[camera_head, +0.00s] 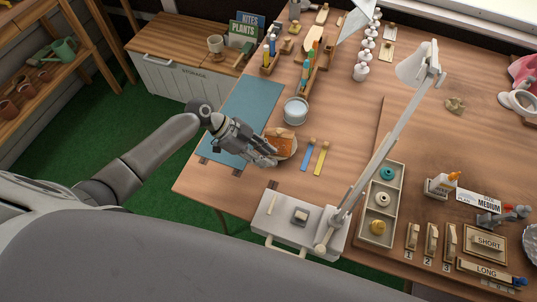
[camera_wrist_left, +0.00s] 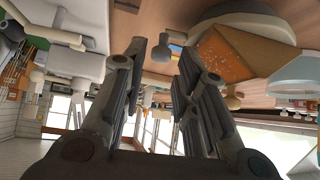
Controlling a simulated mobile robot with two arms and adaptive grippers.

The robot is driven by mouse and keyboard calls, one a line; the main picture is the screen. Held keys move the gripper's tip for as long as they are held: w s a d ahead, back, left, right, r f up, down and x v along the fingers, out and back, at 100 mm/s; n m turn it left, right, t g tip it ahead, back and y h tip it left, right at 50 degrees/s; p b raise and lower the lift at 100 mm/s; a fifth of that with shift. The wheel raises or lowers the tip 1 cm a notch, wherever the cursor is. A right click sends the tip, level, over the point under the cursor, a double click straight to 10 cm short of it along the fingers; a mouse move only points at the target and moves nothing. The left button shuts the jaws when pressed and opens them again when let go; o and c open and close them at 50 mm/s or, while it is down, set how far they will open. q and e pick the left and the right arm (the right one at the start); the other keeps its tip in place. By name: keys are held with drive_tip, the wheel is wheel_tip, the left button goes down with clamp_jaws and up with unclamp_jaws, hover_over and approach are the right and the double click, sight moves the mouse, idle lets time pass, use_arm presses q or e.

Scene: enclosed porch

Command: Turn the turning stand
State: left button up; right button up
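The turning stand (camera_head: 294,145) appears to be the pale round piece near the left part of the table, with an orange-brown block (camera_head: 280,144) on top. In the left wrist view the stand's round edge (camera_wrist_left: 240,14) is at the upper right, with the orange face (camera_wrist_left: 228,58) and a small pale peg (camera_wrist_left: 233,97) beside it. My left gripper (camera_head: 272,159) is at the stand's near left side, partly covering it. Its fingers (camera_wrist_left: 163,50) are apart with nothing between them; whether one touches the stand cannot be told. My right gripper is not in view.
A blue mat (camera_head: 250,105) lies left of the stand, and a white-blue cup (camera_head: 295,110) stands behind it. Blue and yellow strips (camera_head: 320,158) lie to its right. A lamp (camera_head: 385,150) with a pale base (camera_head: 290,237) stands nearer me. The table's middle right is fairly clear.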

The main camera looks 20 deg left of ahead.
use_arm(q)
drive_tip(key=shift+x, duration=0.85)
drive_tip(key=shift+d+f, duration=0.1)
drive_tip(key=shift+f, duration=0.1)
clamp_jaws()
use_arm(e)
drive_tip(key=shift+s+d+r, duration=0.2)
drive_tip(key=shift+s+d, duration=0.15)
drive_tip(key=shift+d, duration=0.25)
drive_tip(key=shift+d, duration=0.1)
